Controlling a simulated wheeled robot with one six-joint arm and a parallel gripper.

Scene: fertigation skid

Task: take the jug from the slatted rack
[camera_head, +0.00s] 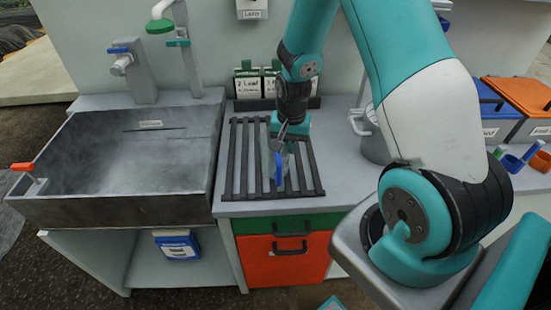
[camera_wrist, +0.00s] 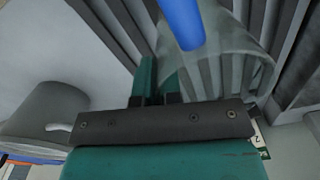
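A clear jug with a blue handle stands on the slatted rack (camera_head: 232,160) between the sink and the right-hand counter. In the head view its blue handle (camera_head: 279,170) faces the front, and its clear body is hard to make out. In the wrist view the clear body (camera_wrist: 235,62) and blue handle (camera_wrist: 182,22) are close in front of the fingers. My gripper (camera_head: 283,134) points down at the jug from above. In the wrist view its teal fingers (camera_wrist: 160,78) are close together with a narrow gap. Their tips overlap the jug, and I cannot tell whether they touch it.
A grey sink (camera_head: 140,150) with taps is left of the rack. A grey pot (camera_head: 374,140) is close on the right, also in the wrist view (camera_wrist: 45,110). Blue and orange bins (camera_head: 515,95) are farther right.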

